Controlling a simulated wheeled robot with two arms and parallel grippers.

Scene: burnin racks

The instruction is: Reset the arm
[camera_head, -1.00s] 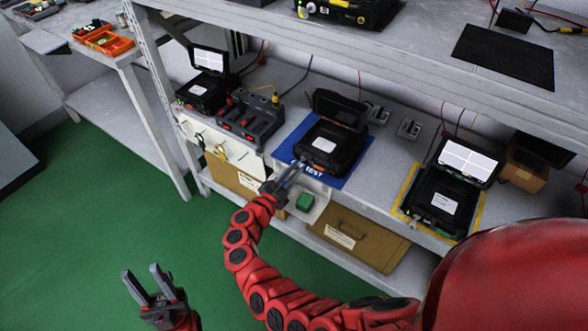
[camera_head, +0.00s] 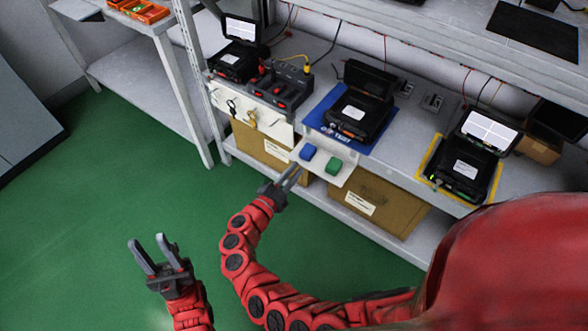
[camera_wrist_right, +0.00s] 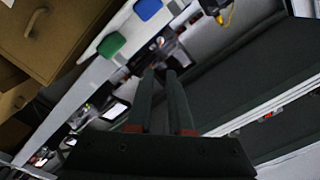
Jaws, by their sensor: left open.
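My left gripper (camera_head: 150,248) is open and empty over the green floor in the head view, well away from the racks. My right gripper (camera_head: 292,175) is in front of the bench, beside and below a small white shelf (camera_head: 342,178). Its two fingers (camera_wrist_right: 162,75) lie close together in the right wrist view, with nothing seen held; how far they are parted is unclear. A blue block (camera_head: 307,152) and a green block (camera_head: 334,165) sit on the shelf, apart from the right fingers. They also show in the right wrist view as blue (camera_wrist_right: 148,8) and green (camera_wrist_right: 111,45).
An open black case (camera_head: 357,115) stands on a blue mat labelled TEST. Another open case (camera_head: 467,170) stands in a yellow outline at right. A dock (camera_head: 275,86) and a third case (camera_head: 236,60) are at left. Cardboard boxes (camera_head: 375,204) sit below. The floor at left is clear.

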